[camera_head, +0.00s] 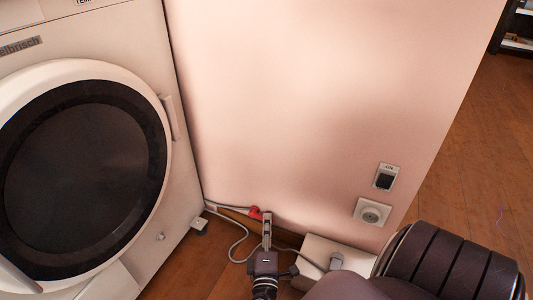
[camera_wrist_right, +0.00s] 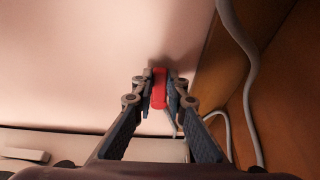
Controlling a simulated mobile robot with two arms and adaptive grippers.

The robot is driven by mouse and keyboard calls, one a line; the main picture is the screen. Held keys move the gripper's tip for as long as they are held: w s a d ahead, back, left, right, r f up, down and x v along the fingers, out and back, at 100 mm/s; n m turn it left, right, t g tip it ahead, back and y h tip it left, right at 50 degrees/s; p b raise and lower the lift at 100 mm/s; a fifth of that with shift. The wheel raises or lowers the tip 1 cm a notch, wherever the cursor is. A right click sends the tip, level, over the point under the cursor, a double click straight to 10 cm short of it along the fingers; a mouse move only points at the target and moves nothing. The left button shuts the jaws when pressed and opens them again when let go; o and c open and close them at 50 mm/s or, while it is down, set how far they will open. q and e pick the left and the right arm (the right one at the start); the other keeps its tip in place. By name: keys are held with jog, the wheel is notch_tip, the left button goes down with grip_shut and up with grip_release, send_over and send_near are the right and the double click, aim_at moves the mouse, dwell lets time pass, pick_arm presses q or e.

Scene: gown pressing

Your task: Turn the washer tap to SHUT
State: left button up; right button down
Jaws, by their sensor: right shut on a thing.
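The washer tap shows as a small red handle (camera_head: 255,213) low on the pink wall, right of the washer (camera_head: 186,150). My right gripper (camera_head: 267,217) reaches down to it from the front. In the right wrist view the red handle (camera_wrist_right: 159,88) sits between the two fingertips of my right gripper (camera_wrist_right: 160,90), which are shut on it. The fingers hide part of the handle, and no SHUT marking can be read. My left gripper is in neither view.
A grey hose (camera_head: 235,236) runs along the floor by the wall. A white box (camera_head: 318,250) with a plug stands right of my gripper. A switch (camera_head: 386,177) and a socket (camera_head: 372,212) are on the wall. Open wooden floor (camera_head: 470,165) lies at right.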

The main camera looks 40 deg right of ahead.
jog(key=shift+f, duration=0.1)
jog(key=c, duration=1.9)
grip_release()
jog(key=shift+c, duration=0.2)
notch_tip(320, 180, up, 10)
